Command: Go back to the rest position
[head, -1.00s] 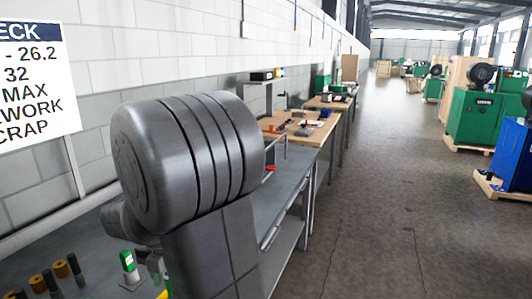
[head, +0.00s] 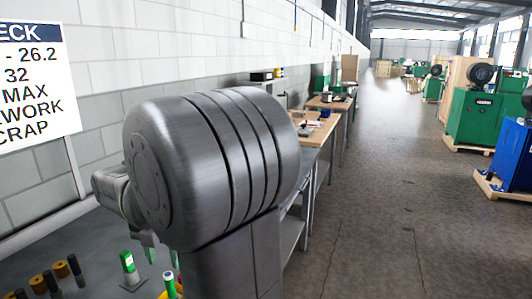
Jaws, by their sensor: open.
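My arm fills the middle of the head view, with a large grey joint in front. My gripper (head: 147,241) shows only in small part at the lower left, above the near bench, partly hidden behind my arm. It is open, and I see nothing held in it. A green and white piece (head: 129,264) stands upright on the bench just below and left of it.
Several brass and dark cylinders (head: 62,270) stand on the near bench at the lower left. A sign (head: 36,80) hangs by the wall. Further benches (head: 318,135) run along the wall. The aisle floor (head: 390,210) is clear; green machines (head: 473,118) stand on the right.

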